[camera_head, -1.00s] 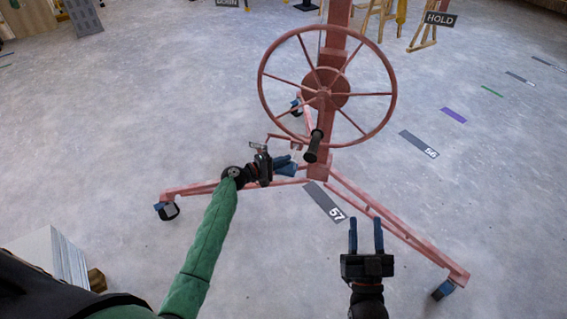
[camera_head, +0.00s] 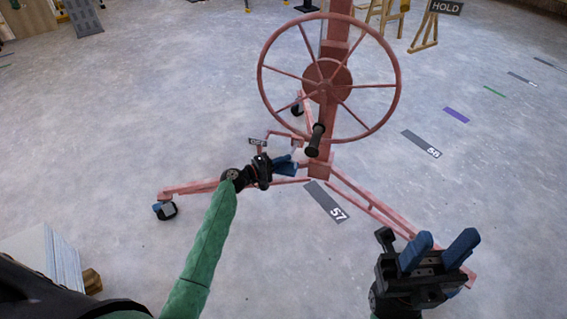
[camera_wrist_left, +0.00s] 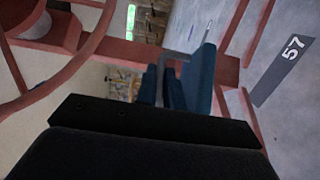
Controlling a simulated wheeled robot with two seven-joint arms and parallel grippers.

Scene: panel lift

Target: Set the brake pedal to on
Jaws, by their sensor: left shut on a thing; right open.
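The red panel lift (camera_head: 320,168) stands ahead with its large handwheel (camera_head: 312,84). Low on its mast, a thin pinkish bracket carries a small label (camera_head: 257,142) that seems to read OFF. My left gripper (camera_head: 288,166) is at this low part, beside the mast. In the left wrist view its blue fingers are shut on a thin grey bar (camera_wrist_left: 175,56), which I take to be the brake pedal; the fingers hide most of it. My right gripper (camera_head: 441,246) is open and empty, above the lift's right front leg.
The handwheel's black crank grip (camera_head: 316,140) hangs just above and right of my left gripper. The lift's left leg (camera_head: 190,188) ends in a caster. A stack of pale panels (camera_head: 45,258) stands at lower left. A HOLD sign (camera_head: 446,8) stands far back. Floor in between is clear.

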